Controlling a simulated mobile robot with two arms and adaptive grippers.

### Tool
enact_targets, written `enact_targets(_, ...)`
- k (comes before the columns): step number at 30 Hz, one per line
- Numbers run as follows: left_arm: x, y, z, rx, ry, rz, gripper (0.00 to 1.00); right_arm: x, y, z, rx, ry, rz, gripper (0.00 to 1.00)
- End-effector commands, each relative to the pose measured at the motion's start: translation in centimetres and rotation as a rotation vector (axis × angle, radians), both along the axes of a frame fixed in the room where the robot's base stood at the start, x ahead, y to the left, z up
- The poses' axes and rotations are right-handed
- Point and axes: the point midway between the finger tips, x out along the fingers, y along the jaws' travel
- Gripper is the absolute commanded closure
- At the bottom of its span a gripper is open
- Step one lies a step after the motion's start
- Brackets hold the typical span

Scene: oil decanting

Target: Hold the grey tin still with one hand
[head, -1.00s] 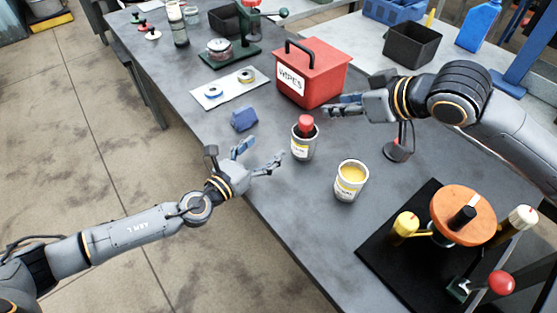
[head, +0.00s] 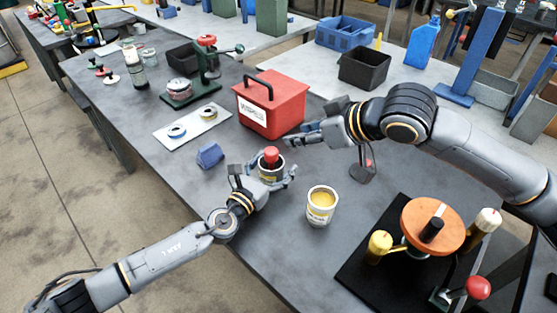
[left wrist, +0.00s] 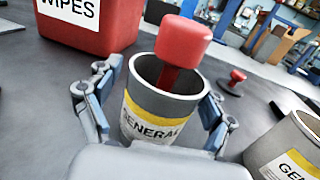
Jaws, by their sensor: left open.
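The grey tin (head: 271,174) stands upright on the dark bench, with a red-topped object (head: 271,154) standing in its mouth. In the left wrist view the grey tin (left wrist: 150,112) shows a yellow and white label reading "GENERAL". My left gripper (head: 266,172) is open, with a finger on each side of the tin. In the left wrist view a small gap seems to show beside the tin; I cannot tell whether either finger touches it. My right gripper (head: 303,138) hovers behind the tin, near the red box, holding nothing visible; its opening is unclear.
A second tin (head: 320,209) with yellow contents stands just right of the grey tin. A red wipes box (head: 287,108) stands behind, and a blue block (head: 210,156) lies to the left. A black base with an orange disc (head: 430,221) is at the right.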

Motion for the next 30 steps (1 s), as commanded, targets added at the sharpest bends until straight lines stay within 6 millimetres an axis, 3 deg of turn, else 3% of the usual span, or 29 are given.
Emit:
enact_targets(6,1.4,-1.0,0.0,0.0,0.0,-0.001,0.18,0.0,0.0,0.0,0.0,0.0,0.0,0.62)
enact_targets(15,1.5,-1.0,0.0,0.001,0.001,-0.001,0.18,0.0,0.0,0.0,0.0,0.0,0.0,0.62)
enact_targets(24,1.5,-1.0,0.0,0.001,0.001,0.0,0.77,0.0,0.0,0.0,0.0,0.0,0.0,0.62)
enact_targets(30,1.5,-1.0,0.0,0.001,0.001,0.0,0.81,0.0,0.0,0.0,0.0,0.0,0.0,0.62)
